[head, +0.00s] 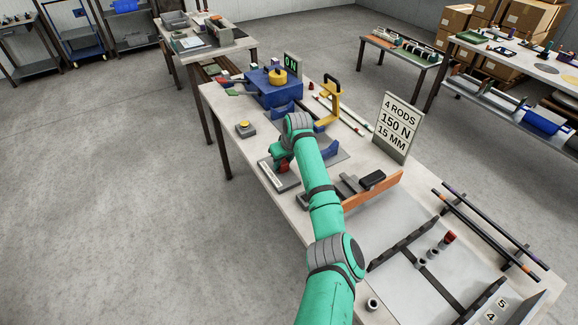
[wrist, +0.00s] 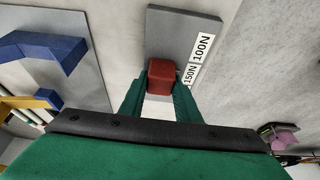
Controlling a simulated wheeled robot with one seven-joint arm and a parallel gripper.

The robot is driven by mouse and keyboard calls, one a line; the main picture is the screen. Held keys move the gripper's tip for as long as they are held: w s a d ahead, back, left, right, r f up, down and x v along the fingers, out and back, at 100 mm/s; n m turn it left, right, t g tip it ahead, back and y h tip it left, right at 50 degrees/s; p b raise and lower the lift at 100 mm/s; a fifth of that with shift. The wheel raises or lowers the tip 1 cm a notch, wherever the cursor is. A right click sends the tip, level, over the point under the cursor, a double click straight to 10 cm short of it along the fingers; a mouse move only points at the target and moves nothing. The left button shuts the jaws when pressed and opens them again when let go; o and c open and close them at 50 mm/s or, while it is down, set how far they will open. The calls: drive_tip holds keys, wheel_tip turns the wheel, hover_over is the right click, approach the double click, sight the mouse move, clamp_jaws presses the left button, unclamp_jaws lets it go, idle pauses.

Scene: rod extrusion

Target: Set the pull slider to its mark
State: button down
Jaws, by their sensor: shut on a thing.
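The pull slider is a red block (wrist: 160,70) on a grey plate (wrist: 172,30) in the wrist view. My gripper (wrist: 160,92) has one green finger on each side of the block and is shut on it. A white label strip (wrist: 196,60) on the plate reads 150N and 100N. The block sits nearest the 150N end; exact alignment with a mark cannot be told. In the head view my gripper (head: 281,160) covers most of the slider, and a bit of red (head: 283,169) shows beneath it. A standing sign (head: 395,125) reads 4 RODS, 150 N, 15 MM.
A blue machine (head: 272,92) with a yellow round top stands behind my gripper, beside a yellow lever frame (head: 328,103). An orange bar (head: 372,190) lies right of my arm. Dark racks and rods (head: 490,232) fill the near right.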

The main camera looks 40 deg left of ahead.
drive_tip(key=shift+w+a, duration=0.1)
drive_tip(key=shift+a, duration=0.15)
drive_tip(key=c, duration=1.3)
unclamp_jaws()
drive_tip(key=shift+c, duration=0.2)
drive_tip(key=v, duration=1)
drive_tip(key=shift+d+r, duration=0.2)
drive_tip(key=shift+r, duration=0.15)
